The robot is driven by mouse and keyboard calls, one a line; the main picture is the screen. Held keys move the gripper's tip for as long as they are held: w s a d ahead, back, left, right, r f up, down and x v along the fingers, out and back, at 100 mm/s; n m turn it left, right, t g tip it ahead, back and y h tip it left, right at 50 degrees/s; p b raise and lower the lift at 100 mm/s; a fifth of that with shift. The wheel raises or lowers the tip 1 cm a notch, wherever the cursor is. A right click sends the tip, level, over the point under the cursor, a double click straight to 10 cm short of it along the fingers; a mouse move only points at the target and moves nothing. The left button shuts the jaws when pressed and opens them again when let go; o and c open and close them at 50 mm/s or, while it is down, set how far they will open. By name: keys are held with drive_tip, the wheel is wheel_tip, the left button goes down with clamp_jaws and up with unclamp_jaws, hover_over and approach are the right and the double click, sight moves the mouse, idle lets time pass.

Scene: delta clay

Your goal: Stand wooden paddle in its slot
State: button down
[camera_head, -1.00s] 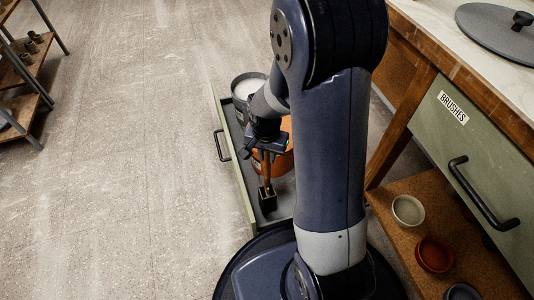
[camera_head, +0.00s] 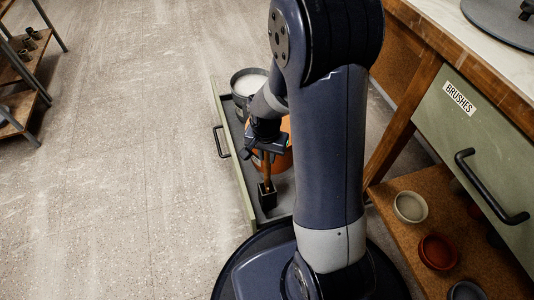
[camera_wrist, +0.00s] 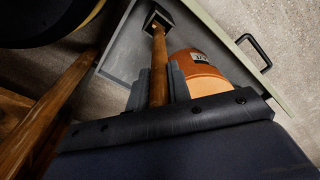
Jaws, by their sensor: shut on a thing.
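The wooden paddle (camera_head: 266,171) is a slim brown stick, seen nearly upright in the head view. My gripper (camera_head: 267,153) is shut on its upper part. In the wrist view the paddle (camera_wrist: 158,65) runs from between my fingers (camera_wrist: 157,90) to a dark square slot holder (camera_wrist: 151,24). The slot holder (camera_head: 267,198) stands on the drawer floor in the head view. The paddle's lower end appears to be at or inside the holder's opening; how deep it sits is hidden.
The holder stands in an open, low green drawer (camera_head: 232,160). An orange container (camera_head: 284,160) is close beside my gripper, with a grey pot (camera_head: 240,88) of white material behind. Right are a bench drawer labelled BRUSHES (camera_head: 475,130) and a shelf with bowls (camera_head: 411,207).

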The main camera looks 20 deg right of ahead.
drive_tip(key=shift+f+b, duration=0.7)
drive_tip(key=shift+f, duration=0.4)
idle(0.3)
drive_tip(key=c, duration=1.2)
unclamp_jaws()
drive_tip(key=shift+c, duration=0.2)
wheel_tip(320, 180, up, 7)
drive_tip(key=p, duration=0.6)
drive_tip(key=shift+r, duration=0.1)
drive_tip(key=shift+f, duration=0.25)
